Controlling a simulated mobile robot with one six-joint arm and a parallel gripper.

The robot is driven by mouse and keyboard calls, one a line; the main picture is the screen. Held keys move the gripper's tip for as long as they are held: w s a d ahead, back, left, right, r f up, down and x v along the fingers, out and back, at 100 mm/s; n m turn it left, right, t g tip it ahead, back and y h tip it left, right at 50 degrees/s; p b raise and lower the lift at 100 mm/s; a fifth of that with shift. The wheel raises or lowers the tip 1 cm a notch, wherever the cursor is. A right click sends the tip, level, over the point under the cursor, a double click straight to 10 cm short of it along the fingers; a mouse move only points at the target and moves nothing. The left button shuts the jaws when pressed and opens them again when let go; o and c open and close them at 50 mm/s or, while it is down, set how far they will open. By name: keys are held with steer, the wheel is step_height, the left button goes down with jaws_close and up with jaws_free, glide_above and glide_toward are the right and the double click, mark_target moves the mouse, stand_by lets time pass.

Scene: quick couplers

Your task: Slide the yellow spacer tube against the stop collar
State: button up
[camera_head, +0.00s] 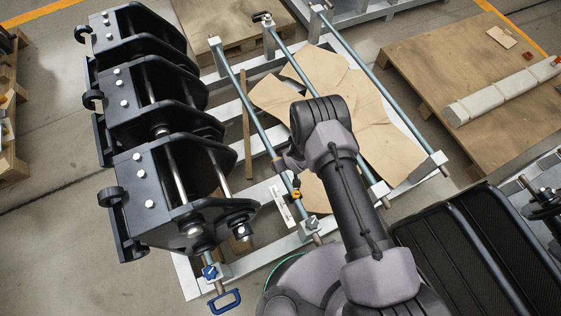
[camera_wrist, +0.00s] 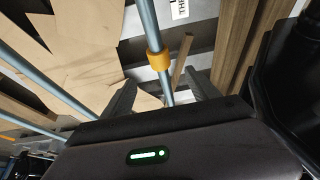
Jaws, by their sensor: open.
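The yellow spacer tube (camera_wrist: 159,60) is a short ring around a blue-grey rod (camera_wrist: 148,22) in the wrist view. It also shows as a small yellow spot on the left long rod, near its front end, in the head view (camera_head: 296,195). My gripper (camera_wrist: 163,88) is open. Its two dark fingers stand either side of the rod, with the tube beyond the fingertips and apart from them. In the head view my gripper (camera_head: 287,166) is at that rod, partly hidden by my arm. I cannot make out the stop collar clearly in either view.
A grey metal frame (camera_head: 274,263) carries several parallel rods, with end blocks (camera_head: 312,225) at the front. Black couplers (camera_head: 170,185) stand at the left. Cardboard sheets (camera_head: 385,140) lie under the rods. A wooden pallet (camera_head: 480,85) is at the right.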

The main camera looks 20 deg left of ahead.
steer(key=b+x, duration=0.9)
steer(key=x, duration=0.4)
steer(key=shift+d+f, duration=0.1)
steer(key=shift+d, duration=0.1)
steer(key=shift+w+a+f+b, duration=0.2)
steer(key=shift+f+b, duration=0.15)
steer(key=shift+b, duration=0.35)
steer(key=shift+c, duration=0.2)
jaws_close()
